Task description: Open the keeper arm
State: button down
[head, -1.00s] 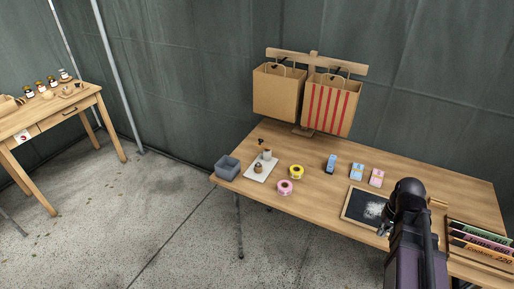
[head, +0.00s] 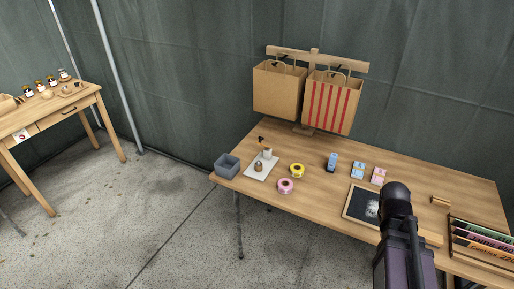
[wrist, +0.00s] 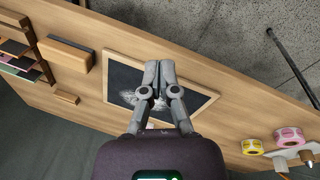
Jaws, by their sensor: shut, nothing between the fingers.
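I cannot pick out the keeper arm for certain. A wooden bag stand (head: 314,57) with a crossbar stands at the back of the table, with a plain paper bag (head: 278,92) and a red-striped bag (head: 332,103) hanging on it. Small dark pieces show near the bag handles, too small to make out. My gripper (wrist: 158,76) is shut and empty in the wrist view, in front of a framed blackboard (wrist: 205,104) with a white smear. In the head view my arm hides the gripper and part of the blackboard (head: 352,203).
A card rack (head: 478,241) and a small wooden block (head: 439,201) are at the right. Pink tape (head: 285,186), yellow tape (head: 297,170), small boxes (head: 358,170) and a grey bin (head: 227,166) stand on the table (head: 320,195). Another table (head: 55,112) is far left.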

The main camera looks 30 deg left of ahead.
jog(key=w+a+n+t+h+b, duration=0.1)
jog(key=w+a+n, duration=0.1)
jog(key=a, duration=0.1)
jog(key=w+a+f+n+t+h+b, duration=0.1)
jog(key=w+a+n, duration=0.2)
jog(key=a, duration=0.1)
jog(key=w+a+n+t+b, duration=0.1)
jog(key=w+a+n+b, duration=0.1)
jog(key=a+n, duration=0.1)
jog(key=shift+w+a+f+t+h, duration=0.2)
jog(key=shift+a+f+t+h, duration=0.1)
jog(key=shift+f+h, duration=0.1)
jog(key=w+a+r+n+t+b, duration=0.1)
jog(key=a+n+t+b, duration=0.15)
jog(key=a+n, duration=0.45)
jog(key=w+a+r+n+t+y+b, duration=0.1)
jog(key=a+n+t+b, duration=0.2)
jog(key=a, duration=0.9)
jog(key=w+a+r+n+t+b, duration=0.1)
jog(key=a+n+t, duration=0.2)
jog(key=a+n, duration=0.45)
jog(key=s+a+r+n+t+y+b, duration=0.1)
jog(key=s+a+n, duration=0.1)
jog(key=a, duration=0.6)
jog(key=s+a+n+t+y+b, duration=0.1)
jog(key=s+a+n+t+y, duration=0.1)
jog(key=a, duration=0.5)
jog(key=shift+s+a+r+n, duration=0.4)
jog(key=shift+s+n, duration=0.4)
jog(key=shift+n, duration=0.25)
